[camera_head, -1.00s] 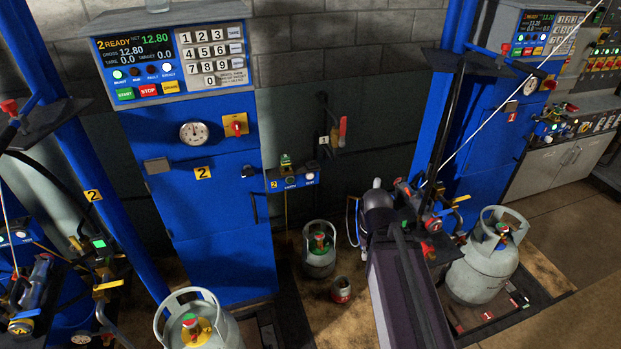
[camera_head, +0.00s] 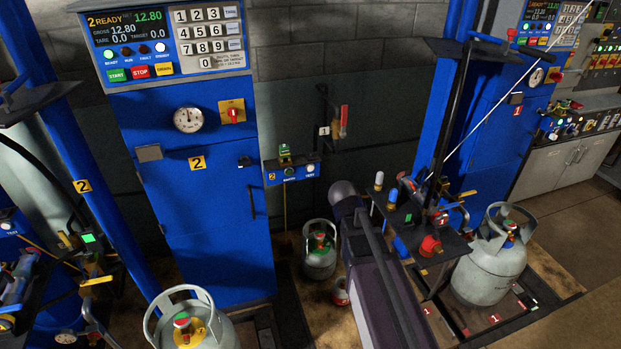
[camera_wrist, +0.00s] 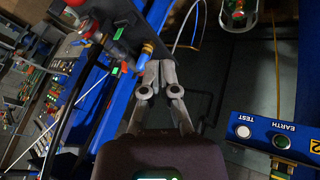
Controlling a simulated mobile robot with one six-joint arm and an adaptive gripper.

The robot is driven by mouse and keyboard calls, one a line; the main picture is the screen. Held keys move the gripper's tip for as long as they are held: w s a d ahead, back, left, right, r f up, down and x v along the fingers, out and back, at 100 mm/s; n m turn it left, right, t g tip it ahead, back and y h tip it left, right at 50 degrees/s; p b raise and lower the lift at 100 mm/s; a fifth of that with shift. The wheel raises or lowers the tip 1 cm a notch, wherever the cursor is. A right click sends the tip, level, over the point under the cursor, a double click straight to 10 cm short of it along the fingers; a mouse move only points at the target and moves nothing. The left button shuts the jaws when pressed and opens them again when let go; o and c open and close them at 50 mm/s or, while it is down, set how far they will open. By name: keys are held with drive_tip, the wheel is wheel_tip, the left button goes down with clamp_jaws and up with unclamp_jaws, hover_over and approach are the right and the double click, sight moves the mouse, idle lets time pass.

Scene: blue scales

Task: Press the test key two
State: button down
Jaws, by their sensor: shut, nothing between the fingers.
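The station two test box (camera_head: 291,173) is a small blue box marked 2, on the wall right of the tall blue scale cabinet. In the wrist view the box (camera_wrist: 272,136) appears upside down at lower right, with the white TEST key (camera_wrist: 243,131) left of EARTH (camera_wrist: 281,141). My gripper (camera_wrist: 158,70) is shut and empty, left of the box in that view and apart from the key. In the head view my arm hides the gripper.
The blue scale cabinet (camera_head: 207,225) carries a display and keypad (camera_head: 208,31). A grey gas cylinder (camera_head: 319,252) stands below the test box. A rack shelf with tools (camera_head: 430,243) and a larger cylinder (camera_head: 490,262) stand right of my arm.

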drive_tip(key=w+a+t+b, duration=0.4)
drive_tip(key=w+a+b, duration=0.1)
drive_tip(key=w, duration=0.3)
drive_tip(key=w+a+f+n+t+h+b, duration=0.1)
drive_tip(key=w+a+t+b, duration=0.3)
drive_tip(key=w, duration=0.4)
drive_tip(key=shift+a+n+t+h+b, duration=0.3)
drive_tip(key=shift+a+b, duration=0.25)
drive_tip(key=shift+a, duration=0.7)
drive_tip(key=shift+w+f, duration=0.1)
drive_tip(key=shift+w, duration=0.1)
approach(315, 168)
drive_tip(key=shift+s+d+f+x, duration=0.1)
drive_tip(key=shift+d+x, duration=0.05)
drive_tip(key=shift+x, duration=0.7)
drive_tip(key=shift+s+d+f+x, duration=0.1)
drive_tip(key=shift+d+x, duration=0.05)
drive_tip(key=shift+x, duration=0.75)
drive_tip(key=shift+s+d+x, duration=0.1)
drive_tip(key=shift+d+x, duration=0.05)
drive_tip(key=shift+x, duration=0.7)
drive_tip(key=shift+w+a, duration=0.2)
drive_tip(key=shift+w, duration=0.6)
drive_tip(key=shift+s, duration=0.1)
drive_tip(key=shift+s+d, duration=0.2)
drive_tip(key=shift+s, duration=0.5)
